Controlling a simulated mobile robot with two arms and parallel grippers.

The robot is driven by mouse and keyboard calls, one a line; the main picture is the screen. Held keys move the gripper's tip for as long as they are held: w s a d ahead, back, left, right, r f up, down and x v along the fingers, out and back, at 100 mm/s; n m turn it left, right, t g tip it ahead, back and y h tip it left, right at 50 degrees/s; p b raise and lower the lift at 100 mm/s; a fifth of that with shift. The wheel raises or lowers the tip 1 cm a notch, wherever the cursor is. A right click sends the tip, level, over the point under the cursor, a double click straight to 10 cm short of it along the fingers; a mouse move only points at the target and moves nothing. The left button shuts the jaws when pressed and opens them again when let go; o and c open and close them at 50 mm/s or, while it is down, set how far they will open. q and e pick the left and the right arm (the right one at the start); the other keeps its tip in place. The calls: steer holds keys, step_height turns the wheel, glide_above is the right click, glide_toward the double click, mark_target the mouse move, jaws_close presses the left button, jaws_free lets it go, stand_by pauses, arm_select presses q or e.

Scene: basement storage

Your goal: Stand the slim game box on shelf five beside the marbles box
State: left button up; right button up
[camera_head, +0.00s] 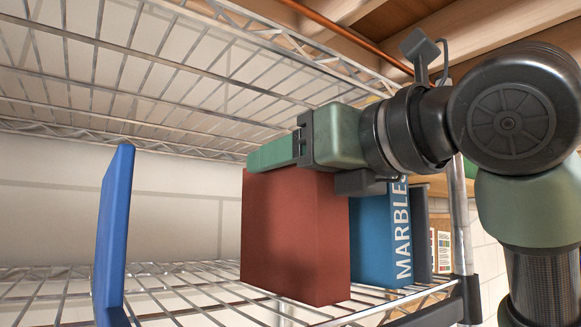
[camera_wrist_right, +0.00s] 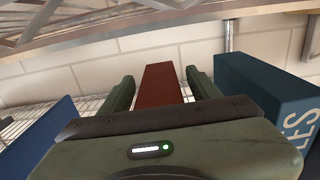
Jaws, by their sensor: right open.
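The slim game box appears to be the plain dark red box (camera_head: 293,235), upright on the wire shelf (camera_head: 190,300). The blue marbles box (camera_head: 382,238), lettered "MARBLE", stands upright just right of it. My right gripper (camera_head: 250,158) is at the red box's top edge. In the right wrist view the open fingers (camera_wrist_right: 160,78) lie on either side of the red box (camera_wrist_right: 160,92), with a visible gap at each side. The right finger is between the red box and the marbles box (camera_wrist_right: 262,88). My left gripper is not in view.
A blue upright panel (camera_head: 114,230), like a bookend, stands at the left, with open shelf between it and the red box. A dark upright piece (camera_head: 419,235) stands right of the marbles box, near the chrome post (camera_head: 461,225). Another wire shelf (camera_head: 150,70) hangs overhead.

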steer(key=b+v, duration=0.5)
steer(key=v, duration=0.6)
steer(key=shift+s+d, duration=0.2)
steer(key=shift+s, duration=0.05)
